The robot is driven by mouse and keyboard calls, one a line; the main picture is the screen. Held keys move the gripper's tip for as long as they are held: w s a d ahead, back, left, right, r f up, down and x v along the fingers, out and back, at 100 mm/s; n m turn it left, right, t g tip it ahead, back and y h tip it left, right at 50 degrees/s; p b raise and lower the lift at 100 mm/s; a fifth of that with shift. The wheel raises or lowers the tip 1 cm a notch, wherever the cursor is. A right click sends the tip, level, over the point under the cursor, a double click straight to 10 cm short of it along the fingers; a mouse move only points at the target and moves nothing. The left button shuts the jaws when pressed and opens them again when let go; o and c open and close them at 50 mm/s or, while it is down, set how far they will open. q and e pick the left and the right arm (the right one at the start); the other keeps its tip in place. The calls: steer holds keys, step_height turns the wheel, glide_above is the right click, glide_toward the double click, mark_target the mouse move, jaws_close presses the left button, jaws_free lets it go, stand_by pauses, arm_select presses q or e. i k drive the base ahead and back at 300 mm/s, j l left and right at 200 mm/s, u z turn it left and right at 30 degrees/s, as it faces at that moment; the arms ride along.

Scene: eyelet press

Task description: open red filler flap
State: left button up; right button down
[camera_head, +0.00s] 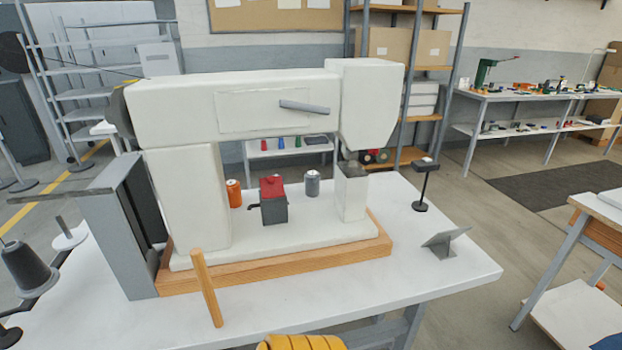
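The red filler flap (271,186) lies on top of a small dark grey box (274,210), which stands under the arm of the large cream press (225,108). The flap looks closed, lying over the box top with a small raised part on it. A dark spout or handle sticks out of the box's left side. Neither of my grippers shows in this view.
An orange spool (234,194) and a grey spool (312,184) stand on either side of the box. A wooden stick (207,287) rises in front of the wooden base (345,254). A yellow ribbed thing (300,342) is cut off below.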

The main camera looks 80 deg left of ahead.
mark_target(272, 185)
steer(key=i+z, duration=0.1)
steer(key=z, duration=0.35)
steer(key=i+j+z, duration=0.1)
steer(key=z, duration=0.35)
steer(key=i+z, duration=0.1)
steer(key=z, duration=0.3)
steer(key=j+z, duration=0.2)
steer(key=z, duration=0.25)
steer(key=j+z, duration=0.1)
steer(key=z, duration=0.35)
steer(key=j+z, duration=0.1)
steer(key=z, duration=0.4)
steer(key=j+z, duration=0.15)
steer(key=z, duration=0.3)
steer(key=j+z, duration=0.1)
steer(key=z, duration=0.4)
steer(key=j+z, duration=0.15)
steer(key=z, duration=0.8)
steer(key=k+j+z, duration=0.1)
steer(key=z, duration=0.35)
steer(key=k+z, duration=0.1)
steer(key=z, duration=0.4)
steer(key=k+z, duration=0.1)
steer(key=z, duration=0.75)
steer(key=k+l+z, duration=0.15)
steer(key=z, duration=0.25)
steer(key=l+z, duration=0.1)
steer(key=z, duration=0.3)
steer(key=k+l+z, duration=0.1)
steer(key=z, duration=0.35)
